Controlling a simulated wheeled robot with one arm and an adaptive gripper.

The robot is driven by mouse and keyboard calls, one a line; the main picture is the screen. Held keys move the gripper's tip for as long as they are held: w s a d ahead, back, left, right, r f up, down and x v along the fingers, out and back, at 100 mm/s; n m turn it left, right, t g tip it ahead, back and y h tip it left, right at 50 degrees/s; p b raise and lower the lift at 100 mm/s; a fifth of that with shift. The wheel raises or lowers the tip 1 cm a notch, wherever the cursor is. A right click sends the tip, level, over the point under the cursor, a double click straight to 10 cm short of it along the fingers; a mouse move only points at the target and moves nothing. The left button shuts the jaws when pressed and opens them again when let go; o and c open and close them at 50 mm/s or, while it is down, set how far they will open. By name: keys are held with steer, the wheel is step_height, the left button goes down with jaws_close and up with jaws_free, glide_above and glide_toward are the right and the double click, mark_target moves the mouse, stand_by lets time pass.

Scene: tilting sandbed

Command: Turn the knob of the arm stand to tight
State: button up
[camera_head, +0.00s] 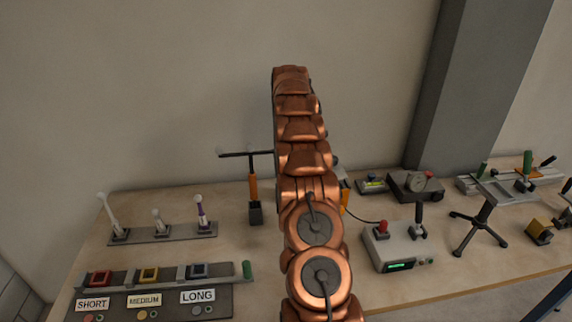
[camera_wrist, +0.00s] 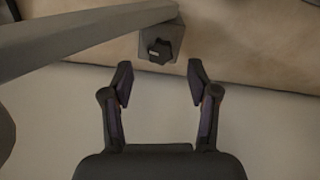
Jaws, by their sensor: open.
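In the wrist view a grey bar (camera_wrist: 80,32) comes in from the left and reaches a grey block at the top, which carries a black lobed knob (camera_wrist: 160,50) with a small pale mark. I take this to be the arm stand. My gripper (camera_wrist: 160,77) is open and empty. Its two fingers point towards the knob, one to either side of it and a little short of it in the picture. No tight or loose marking can be read. In the head view my copper arm hides the gripper, and the knob cannot be made out.
On the wooden table (camera_head: 170,255) a dark T-shaped stand with an orange post (camera_head: 253,188) is left of my arm. Levers and labelled switches are farther left. A grey box with a joystick (camera_head: 400,247) and a black tripod (camera_head: 483,222) are on the right.

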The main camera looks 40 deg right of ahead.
steer(key=shift+r, duration=1.75)
steer(key=shift+a+r, duration=0.1)
steer(key=s+a+r+m+p, duration=0.1)
steer(key=a+r+p, duration=0.1)
steer(key=a+r, duration=0.6)
steer(key=a+r+m+p, duration=0.2)
steer(key=a+r, duration=0.3)
steer(key=a, duration=0.6)
steer(key=s+a+n+y+b, duration=0.1)
steer(key=s+a+n, duration=0.1)
steer(key=s+a, duration=0.4)
steer(key=s+a+n+b, duration=0.1)
steer(key=s+a, duration=0.3)
steer(key=a, duration=0.5)
steer(key=s+a+f+n, duration=0.1)
steer(key=s+a+f, duration=0.2)
steer(key=s, duration=0.6)
steer(key=s+a+f+n+g+b, duration=0.1)
steer(key=s+a+f, duration=0.3)
steer(key=s, duration=0.5)
steer(key=s+a+f+n+h+b, duration=0.1)
steer(key=s+a+f+n, duration=0.2)
steer(key=s, duration=0.6)
steer(key=shift+a+f+g, duration=0.35)
steer(key=shift+a+g, duration=0.05)
steer(key=shift+a, duration=0.05)
